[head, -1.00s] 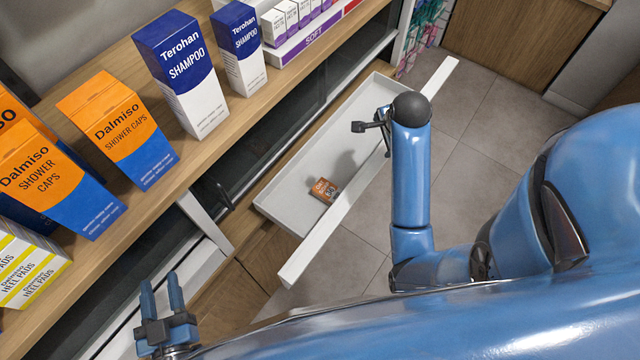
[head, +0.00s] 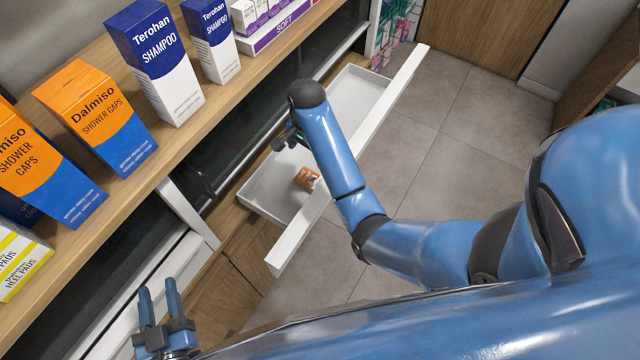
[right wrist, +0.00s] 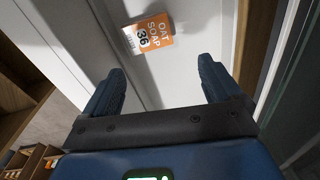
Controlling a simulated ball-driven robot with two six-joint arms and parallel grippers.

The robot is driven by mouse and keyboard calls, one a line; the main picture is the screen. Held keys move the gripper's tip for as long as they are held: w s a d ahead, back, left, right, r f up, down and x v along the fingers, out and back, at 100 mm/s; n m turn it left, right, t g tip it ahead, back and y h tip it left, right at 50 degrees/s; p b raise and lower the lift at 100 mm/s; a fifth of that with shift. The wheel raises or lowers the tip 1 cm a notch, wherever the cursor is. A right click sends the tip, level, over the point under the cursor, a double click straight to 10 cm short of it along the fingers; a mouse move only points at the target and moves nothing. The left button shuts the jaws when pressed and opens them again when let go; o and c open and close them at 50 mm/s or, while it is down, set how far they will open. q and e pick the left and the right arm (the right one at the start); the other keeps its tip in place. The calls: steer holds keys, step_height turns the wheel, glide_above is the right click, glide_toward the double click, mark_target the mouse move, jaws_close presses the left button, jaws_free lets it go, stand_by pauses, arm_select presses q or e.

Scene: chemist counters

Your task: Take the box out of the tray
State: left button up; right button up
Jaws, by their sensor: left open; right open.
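The box (head: 307,179) is small, orange and white, and lies in the white pull-out tray (head: 262,192) under the counter. In the right wrist view the box (right wrist: 149,35) reads "OAT SOAP 36" and lies on the tray floor, beyond the fingertips. My right gripper (right wrist: 160,82) is open and empty, with a finger on each side of the view and the box ahead between them. In the head view the right gripper (head: 290,139) is over the tray, apart from the box and partly hidden by its arm. My left gripper (head: 160,300) is open and empty at the lower left.
The wooden counter (head: 215,105) above the tray holds shampoo boxes (head: 155,62), orange shower cap boxes (head: 95,115) and a purple-edged rack (head: 270,35). The tray's white front panel (head: 345,158) stands on its floor side. Tiled floor (head: 450,150) is clear to the right.

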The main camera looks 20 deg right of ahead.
mark_target(311, 177)
steer(key=f+b, duration=0.1)
steer(key=s+f+n+b, duration=0.1)
steer(key=f+b, duration=0.1)
steer(key=shift+d+f+g, duration=0.1)
steer(key=shift+f+g, duration=0.1)
steer(key=shift+g, duration=0.2)
steer(key=shift+f+p, duration=0.3)
steer(key=shift+f, duration=0.85)
steer(key=shift+f+p, duration=0.45)
steer(key=shift+p, duration=0.05)
step_height(311, 177, down, 3)
steer(key=shift+f+p, duration=0.1)
steer(key=shift+p, duration=0.5)
steer(key=shift+f, duration=0.6)
steer(key=shift+c, duration=0.3)
